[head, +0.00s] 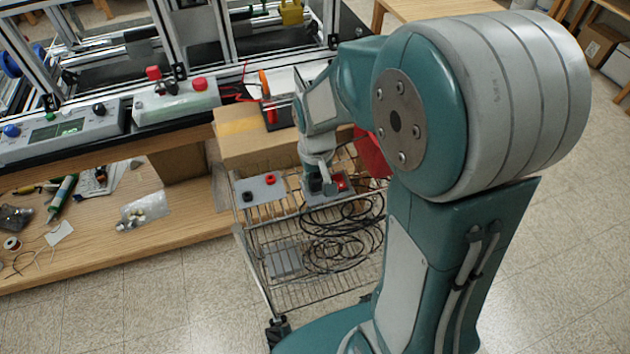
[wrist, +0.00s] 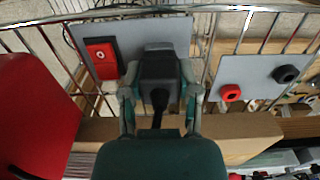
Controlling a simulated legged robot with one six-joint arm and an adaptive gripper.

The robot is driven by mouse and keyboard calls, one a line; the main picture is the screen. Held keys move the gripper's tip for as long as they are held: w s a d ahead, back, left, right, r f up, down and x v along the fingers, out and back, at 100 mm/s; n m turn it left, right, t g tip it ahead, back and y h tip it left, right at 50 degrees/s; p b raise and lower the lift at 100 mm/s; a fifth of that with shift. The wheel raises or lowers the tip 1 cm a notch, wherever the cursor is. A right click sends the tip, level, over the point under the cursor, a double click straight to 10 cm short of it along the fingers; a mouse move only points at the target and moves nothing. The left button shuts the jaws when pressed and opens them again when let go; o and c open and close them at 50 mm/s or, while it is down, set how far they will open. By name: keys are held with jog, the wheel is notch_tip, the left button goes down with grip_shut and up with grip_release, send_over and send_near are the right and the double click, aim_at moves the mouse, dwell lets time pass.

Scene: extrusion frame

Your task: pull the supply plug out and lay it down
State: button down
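The black supply plug (wrist: 160,72) stands at the grey socket plate (wrist: 121,33) in the wrist view, its dark cable running back towards my gripper. My gripper (wrist: 160,80) has one finger against each side of the plug and looks shut on it. A red rocker switch (wrist: 101,58) is on the same plate, left of the plug. In the head view, the plug (head: 315,183) shows dark beneath my gripper (head: 317,166), close to the red switch (head: 341,182). The plug's face against the plate is hidden.
A second grey plate (head: 258,190) with red and black knobs lies beside it on the wire cart (head: 270,282). Coiled black cable (head: 335,245) lies on the lower shelf. A cardboard box (head: 252,137) and a red object (wrist: 35,115) are close by.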

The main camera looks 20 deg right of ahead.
aim_at(316, 176)
jog(key=shift+r, duration=2.95)
